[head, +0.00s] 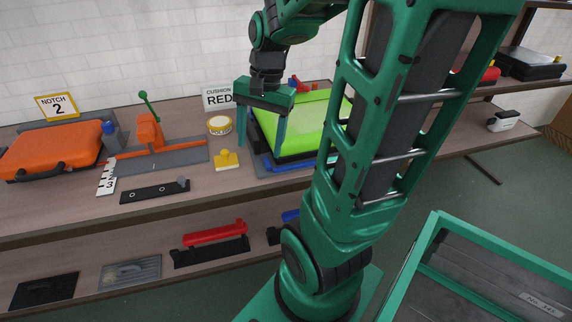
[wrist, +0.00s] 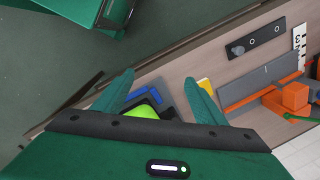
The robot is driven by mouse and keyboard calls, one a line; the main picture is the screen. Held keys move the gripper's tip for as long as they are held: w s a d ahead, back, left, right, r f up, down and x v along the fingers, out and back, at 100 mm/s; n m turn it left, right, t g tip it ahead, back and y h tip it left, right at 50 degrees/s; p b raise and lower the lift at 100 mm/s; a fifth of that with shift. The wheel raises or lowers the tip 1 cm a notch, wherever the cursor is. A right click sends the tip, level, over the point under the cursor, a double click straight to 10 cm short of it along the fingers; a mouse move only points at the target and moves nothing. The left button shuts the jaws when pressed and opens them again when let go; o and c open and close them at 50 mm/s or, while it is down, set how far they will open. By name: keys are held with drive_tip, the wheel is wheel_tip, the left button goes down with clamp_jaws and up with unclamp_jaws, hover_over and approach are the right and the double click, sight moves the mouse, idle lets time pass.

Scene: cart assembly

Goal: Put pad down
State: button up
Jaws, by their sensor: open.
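A lime-green flat piece (head: 325,112) with a dark rim lies on the bench in the head view; I cannot tell for sure that it is the pad. A blue edge (head: 268,166) shows under its front left side. My gripper (head: 260,143) is open, fingers pointing down, over the left part of this piece. Nothing shows held between the fingers. In the wrist view my open gripper (wrist: 160,76) frames part of the green piece (wrist: 143,112), with its dark rim and blue corner (wrist: 150,95). My arm hides the green piece's right side.
A yellow block with a knob (head: 227,160) and a round yellow-rimmed tin (head: 219,125) stand left of the green piece. A "CUSHION RED" sign (head: 218,98) is behind. An orange clamp (head: 150,135) and an orange case (head: 50,152) are farther left.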

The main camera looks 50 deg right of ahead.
drive_tip(key=s+a+n+g+h, duration=0.1)
drive_tip(key=s+a+n, duration=0.1)
drive_tip(key=s+n, duration=0.5)
drive_tip(key=s, duration=0.4)
drive_tip(key=shift+s+f, duration=0.3)
drive_tip(key=shift+s, duration=0.05)
drive_tip(key=shift+a, duration=0.1)
drive_tip(key=shift+w+f, duration=0.25)
drive_tip(key=shift+w, duration=0.35)
